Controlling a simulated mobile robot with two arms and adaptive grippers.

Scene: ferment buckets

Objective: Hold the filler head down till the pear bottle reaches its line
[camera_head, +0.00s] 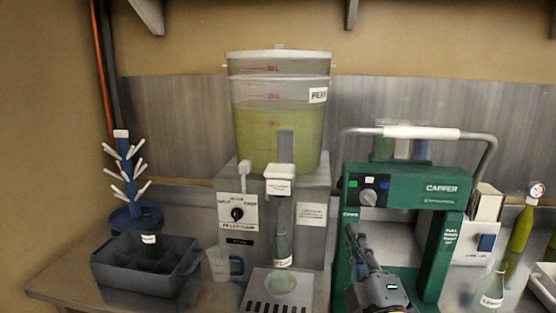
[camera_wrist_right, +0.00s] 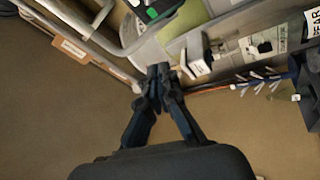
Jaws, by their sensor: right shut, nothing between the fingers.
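A clear green bottle (camera_head: 282,245) with a white label starting "PE" stands upright on the drip tray (camera_head: 270,293), under the white filler head (camera_head: 280,180). I cannot make out its fill line or its level. The filler is a grey box (camera_head: 312,240) carrying a big bucket of yellow-green liquid (camera_head: 262,125). My right gripper (camera_head: 352,234) is shut and empty, in front of the green capper, to the right of the bottle and lower than the filler head. It also shows in the right wrist view (camera_wrist_right: 158,78). My left gripper is out of view.
The green capper (camera_head: 440,215) with its handle (camera_head: 420,132) stands right of the filler. A grey crate (camera_head: 120,268) holding a labelled bottle, a blue drying tree (camera_head: 128,175) and a measuring jug (camera_head: 222,264) are at left. More bottles (camera_head: 490,287) stand at right.

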